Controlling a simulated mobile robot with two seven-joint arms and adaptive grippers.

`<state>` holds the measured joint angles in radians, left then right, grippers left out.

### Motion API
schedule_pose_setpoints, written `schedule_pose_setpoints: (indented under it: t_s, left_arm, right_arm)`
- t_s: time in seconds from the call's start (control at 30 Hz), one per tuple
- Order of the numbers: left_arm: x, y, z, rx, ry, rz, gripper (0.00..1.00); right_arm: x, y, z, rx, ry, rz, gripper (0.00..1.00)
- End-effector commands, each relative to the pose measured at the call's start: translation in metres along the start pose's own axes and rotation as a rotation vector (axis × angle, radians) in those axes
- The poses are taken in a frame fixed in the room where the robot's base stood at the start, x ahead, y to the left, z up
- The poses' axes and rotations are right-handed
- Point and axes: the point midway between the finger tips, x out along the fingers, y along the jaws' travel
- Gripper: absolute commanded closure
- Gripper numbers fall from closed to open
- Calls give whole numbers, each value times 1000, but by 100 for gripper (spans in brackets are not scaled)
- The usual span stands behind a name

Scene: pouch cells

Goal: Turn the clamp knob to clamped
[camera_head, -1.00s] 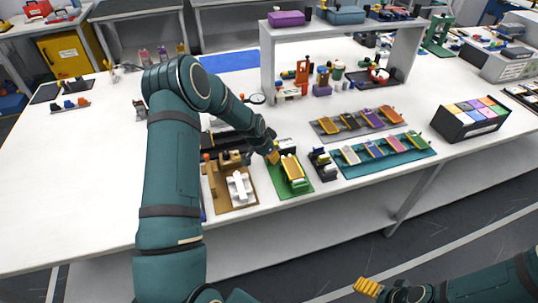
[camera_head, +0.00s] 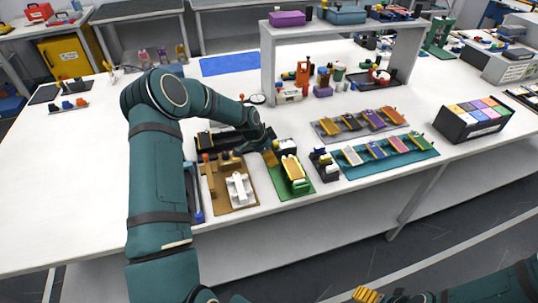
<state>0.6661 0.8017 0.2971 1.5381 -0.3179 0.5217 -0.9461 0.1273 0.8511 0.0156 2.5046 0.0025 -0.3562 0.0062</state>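A green fixture plate (camera_head: 305,187) lies near the table's front edge and bears a yellow pouch cell (camera_head: 293,169). A small white and dark block (camera_head: 285,146) stands at its back end; I cannot make out which part is the clamp knob or how it is turned. My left gripper (camera_head: 270,157) has its orange fingertips at the plate's back left corner, beside that block. Whether it touches anything is too small to tell, and so is its opening. My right gripper (camera_head: 366,294) is at the bottom edge, below the table front, mostly cut off.
A brown fixture (camera_head: 219,204) with a white part (camera_head: 239,188) stands left of the green plate. A small black device (camera_head: 324,165) stands close on its right. A teal tray (camera_head: 352,172) and a grey tray (camera_head: 322,131) hold cells farther right.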

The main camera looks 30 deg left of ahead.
Motion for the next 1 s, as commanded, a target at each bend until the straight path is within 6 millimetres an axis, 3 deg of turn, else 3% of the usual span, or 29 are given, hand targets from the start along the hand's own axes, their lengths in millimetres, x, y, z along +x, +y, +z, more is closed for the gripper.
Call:
schedule_pose_setpoints:
  t_s: [0.37,0.8,1.0]
  left_arm:
    - [-6,-1,-1,-1,2,-3,39]
    - [-88,-1,-1,-1,2,-4,39]
    - [-112,0,0,-2,0,-1,39]
  right_arm:
    - [0,0,0,0,1,0,14]
    - [0,0,0,0,0,0,14]
    - [0,0,0,0,0,0,14]
